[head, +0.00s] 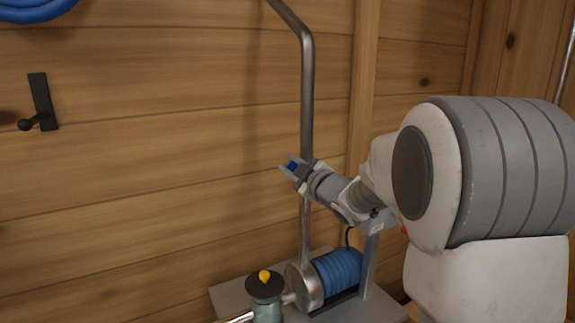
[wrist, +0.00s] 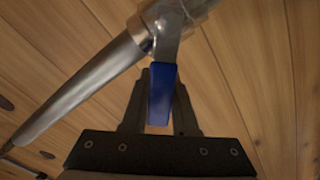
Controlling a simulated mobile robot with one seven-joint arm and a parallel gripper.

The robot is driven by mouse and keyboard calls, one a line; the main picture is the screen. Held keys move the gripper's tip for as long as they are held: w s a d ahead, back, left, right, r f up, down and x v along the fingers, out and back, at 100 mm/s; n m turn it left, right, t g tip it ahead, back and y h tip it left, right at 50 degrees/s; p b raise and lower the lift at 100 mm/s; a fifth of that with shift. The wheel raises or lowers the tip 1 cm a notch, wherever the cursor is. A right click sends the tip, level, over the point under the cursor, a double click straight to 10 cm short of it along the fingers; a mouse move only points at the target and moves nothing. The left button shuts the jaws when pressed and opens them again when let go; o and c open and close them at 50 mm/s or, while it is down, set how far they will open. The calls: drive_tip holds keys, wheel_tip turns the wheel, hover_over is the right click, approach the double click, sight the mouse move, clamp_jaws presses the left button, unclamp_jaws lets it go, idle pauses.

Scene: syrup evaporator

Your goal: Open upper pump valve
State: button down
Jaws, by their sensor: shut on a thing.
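The upper pump valve is on the metal pipe (head: 307,100) that rises along the wooden wall. In the wrist view its blue lever handle (wrist: 163,88) hangs from a metal valve body (wrist: 163,20) and points toward my gripper (wrist: 160,105). The two dark fingers are shut on the handle, one on each side. The valve body is mostly hidden there by my gripper and wrist.
Below stands a pump with a blue ribbed motor (head: 338,268) and a round metal housing (head: 305,285) on a grey base. A green fitting with a black top and yellow knob (head: 264,275) is beside it. A black wall hook (head: 42,103) is at left.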

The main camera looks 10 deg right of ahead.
drive_tip(key=shift+w+d+r+m+p, duration=0.1)
drive_tip(key=shift+d+r+m+p, duration=0.2)
drive_tip(key=shift+m, duration=0.4)
drive_tip(key=c, duration=0.7)
unclamp_jaws()
